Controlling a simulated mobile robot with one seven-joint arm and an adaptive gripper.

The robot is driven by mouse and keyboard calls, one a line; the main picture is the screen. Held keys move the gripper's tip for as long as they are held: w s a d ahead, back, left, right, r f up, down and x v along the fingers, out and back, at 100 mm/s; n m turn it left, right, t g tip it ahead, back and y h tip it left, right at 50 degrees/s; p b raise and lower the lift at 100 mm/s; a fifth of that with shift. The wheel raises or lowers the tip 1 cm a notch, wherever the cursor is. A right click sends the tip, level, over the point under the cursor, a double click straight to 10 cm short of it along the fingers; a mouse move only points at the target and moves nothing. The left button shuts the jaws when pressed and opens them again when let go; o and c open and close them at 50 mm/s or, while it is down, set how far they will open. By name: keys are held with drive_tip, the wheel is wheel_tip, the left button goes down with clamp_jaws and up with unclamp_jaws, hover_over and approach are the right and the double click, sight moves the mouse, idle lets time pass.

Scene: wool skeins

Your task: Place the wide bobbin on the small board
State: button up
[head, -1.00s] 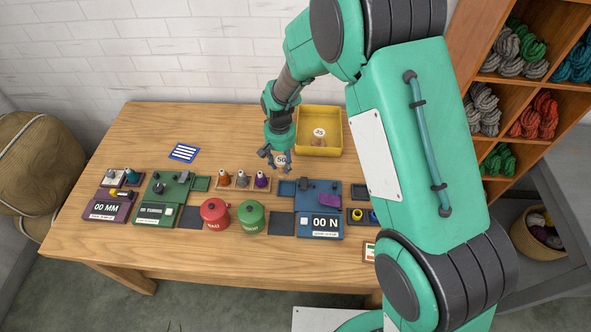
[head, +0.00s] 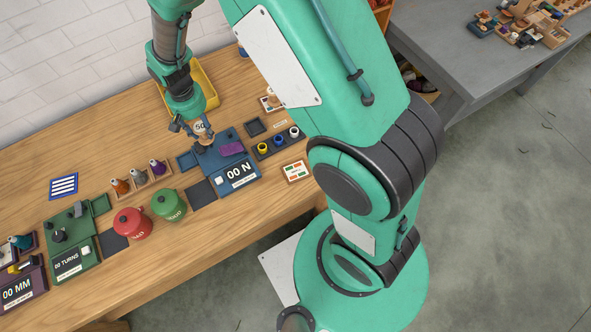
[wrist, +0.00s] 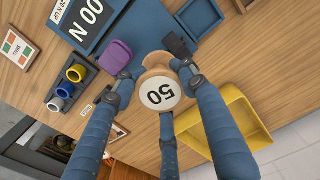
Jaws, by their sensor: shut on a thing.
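My gripper (head: 197,130) is shut on a pale wooden bobbin (head: 202,137) with a white round face marked 50. In the wrist view the bobbin (wrist: 158,88) sits between the fingers, its marked end towards the camera. It is held in the air beside the blue 00 N device (head: 228,170). I cannot tell for sure which piece is the small board. A small blue board (head: 187,161) adjoins the device's left side and also shows in the wrist view (wrist: 200,17). A small dark square board (head: 255,127) lies to the device's right.
A yellow bin (head: 207,84) stands behind my gripper. A rack with several coloured cones (head: 140,179), red (head: 131,224) and green (head: 168,205) pots and a green device (head: 67,240) stand left. A dark tray of spools (head: 278,143) is right.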

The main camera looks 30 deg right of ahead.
sight(296, 171)
drive_tip(key=s+d+r+m, duration=0.1)
drive_tip(key=s+d+m, duration=0.2)
drive_tip(key=s+d, duration=0.6)
drive_tip(key=d, duration=0.3)
drive_tip(key=shift+s+d+r, duration=0.2)
drive_tip(key=shift+d+r, duration=0.1)
drive_tip(key=shift+r, duration=0.1)
drive_tip(key=s+d+m, duration=0.1)
drive_tip(key=s+d, duration=0.2)
drive_tip(key=s, duration=0.1)
drive_tip(key=s+d+m, duration=0.1)
drive_tip(key=s+d, duration=0.2)
drive_tip(key=s, duration=0.2)
drive_tip(key=s+d+m, duration=0.1)
drive_tip(key=s+d, duration=0.2)
drive_tip(key=s, duration=0.1)
drive_tip(key=shift+s+f, duration=0.25)
drive_tip(key=shift+s, duration=0.1)
drive_tip(key=shift+f+b, duration=0.75)
drive_tip(key=shift+f, duration=1.3)
drive_tip(key=shift+f+b, duration=0.65)
drive_tip(key=shift+f, duration=1.35)
drive_tip(key=shift+f, duration=0.2)
drive_tip(key=o, duration=1.2)
